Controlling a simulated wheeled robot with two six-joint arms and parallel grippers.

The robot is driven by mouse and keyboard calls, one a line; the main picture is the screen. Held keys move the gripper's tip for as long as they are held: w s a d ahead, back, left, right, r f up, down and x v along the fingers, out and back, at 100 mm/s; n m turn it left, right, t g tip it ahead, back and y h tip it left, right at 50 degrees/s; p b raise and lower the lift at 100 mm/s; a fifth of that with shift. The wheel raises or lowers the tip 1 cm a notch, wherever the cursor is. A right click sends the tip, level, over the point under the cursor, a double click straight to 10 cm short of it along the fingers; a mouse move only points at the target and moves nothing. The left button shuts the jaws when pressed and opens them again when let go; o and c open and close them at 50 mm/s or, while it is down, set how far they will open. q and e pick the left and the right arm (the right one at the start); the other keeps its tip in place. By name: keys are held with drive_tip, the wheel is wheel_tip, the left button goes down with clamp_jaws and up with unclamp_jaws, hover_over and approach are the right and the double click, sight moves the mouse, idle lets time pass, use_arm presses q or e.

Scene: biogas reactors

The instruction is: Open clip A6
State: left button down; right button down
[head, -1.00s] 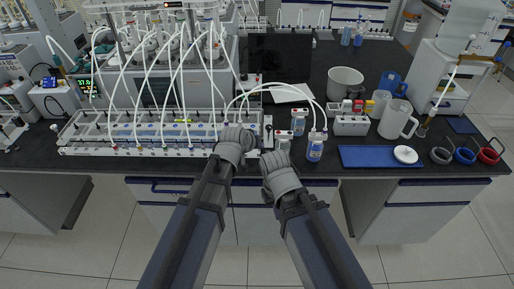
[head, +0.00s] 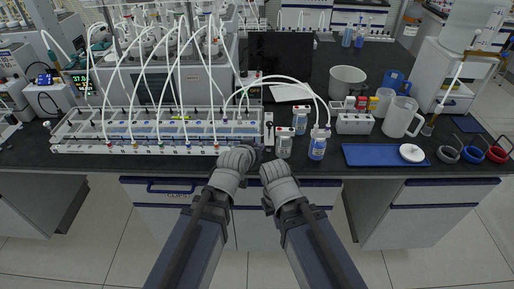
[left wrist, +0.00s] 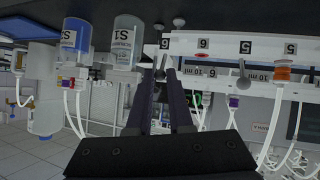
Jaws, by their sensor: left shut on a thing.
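The long white reactor rack (head: 180,149) stands on the left of the dark bench, with a row of small clips and white tubes. In the left wrist view its white bar (left wrist: 215,45) carries number plates 6 and 5. My left gripper (left wrist: 161,62) is shut on a small grey round-headed piece (left wrist: 159,74) beside a 6 plate, apparently clip A6; its letter is not readable. A similar grey piece (left wrist: 243,68) stands by plate 5. In the head view my left gripper (head: 247,150) is at the rack's right front end. My right gripper (head: 267,163) is beside it, its fingers hidden.
A blue tray (head: 365,155), a white jug (head: 401,118) and a white rack of caps (head: 354,123) lie further right.

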use_arm(q)
drive_tip(key=c, duration=0.8)
unclamp_jaws()
